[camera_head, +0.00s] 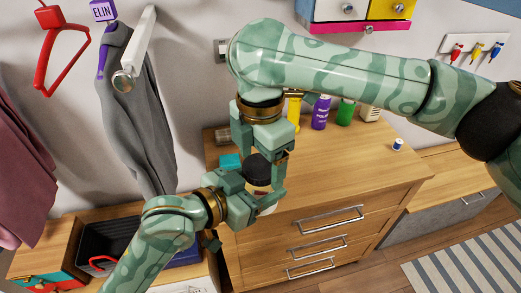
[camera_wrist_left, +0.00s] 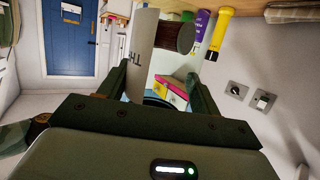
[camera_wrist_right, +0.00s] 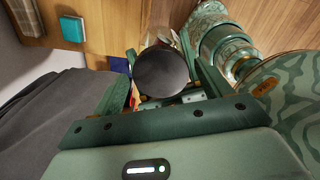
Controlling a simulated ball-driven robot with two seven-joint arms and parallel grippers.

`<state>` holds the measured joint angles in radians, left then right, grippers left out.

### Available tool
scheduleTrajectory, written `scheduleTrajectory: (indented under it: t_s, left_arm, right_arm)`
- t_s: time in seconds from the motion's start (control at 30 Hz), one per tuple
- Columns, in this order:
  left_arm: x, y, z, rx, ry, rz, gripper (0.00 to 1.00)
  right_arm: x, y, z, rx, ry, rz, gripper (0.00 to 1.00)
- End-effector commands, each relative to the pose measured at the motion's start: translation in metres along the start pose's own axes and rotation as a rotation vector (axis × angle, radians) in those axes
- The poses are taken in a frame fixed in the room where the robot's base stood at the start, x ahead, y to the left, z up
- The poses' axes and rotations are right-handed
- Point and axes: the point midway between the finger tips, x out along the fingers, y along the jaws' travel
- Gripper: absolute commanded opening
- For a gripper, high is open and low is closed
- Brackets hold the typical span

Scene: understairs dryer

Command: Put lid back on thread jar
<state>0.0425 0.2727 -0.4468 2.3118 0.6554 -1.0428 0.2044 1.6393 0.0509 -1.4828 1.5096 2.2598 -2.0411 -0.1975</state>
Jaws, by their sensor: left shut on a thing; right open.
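The thread jar (camera_head: 258,187) is held above the dresser top in my left gripper (camera_head: 252,194), which is shut on it. In the right wrist view the round lid (camera_wrist_right: 160,72) lies between those fingers.
The wooden dresser (camera_head: 330,190) holds a teal block (camera_head: 230,161), a purple bottle (camera_head: 321,112), a green bottle (camera_head: 345,111), a yellow bottle (camera_head: 294,112) and a small blue-and-white item (camera_head: 398,144). A black bin (camera_head: 105,240) stands at lower left. The dresser's right front is clear.

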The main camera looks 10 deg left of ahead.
Motion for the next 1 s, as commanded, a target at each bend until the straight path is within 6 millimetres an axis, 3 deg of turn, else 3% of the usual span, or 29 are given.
scheduleTrajectory:
  t_s: [0.17, 0.33, 0.67, 0.7, 0.77, 1.0]
  left_arm:
    - [-0.0001, 0.0000, -0.0007, 0.000, 0.002, 0.000, 0.00]
    - [-0.0001, 0.0001, -0.0007, 0.000, 0.002, 0.000, 0.00]
    - [-0.0001, 0.0004, -0.0007, 0.000, 0.002, 0.001, 0.00]
    - [-0.0001, 0.0005, -0.0007, 0.000, 0.002, 0.001, 0.00]
    - [-0.0001, 0.0004, -0.0007, 0.000, 0.002, 0.001, 0.00]
    - [-0.0001, 0.0002, -0.0007, 0.000, 0.002, 0.000, 0.00]
  right_arm:
    - [-0.0002, -0.0001, 0.0000, 0.000, 0.000, 0.000, 0.77]
    - [-0.0003, 0.0000, 0.0000, 0.000, 0.000, 0.000, 0.32]
    - [-0.0003, 0.0000, -0.0002, 0.020, 0.001, 0.000, 0.31]
    - [-0.0003, 0.0000, -0.0002, 0.020, 0.001, 0.000, 0.70]
    - [-0.0003, 0.0000, -0.0002, 0.020, 0.001, 0.000, 0.84]
    - [-0.0004, -0.0001, -0.0002, 0.019, 0.001, 0.000, 0.84]
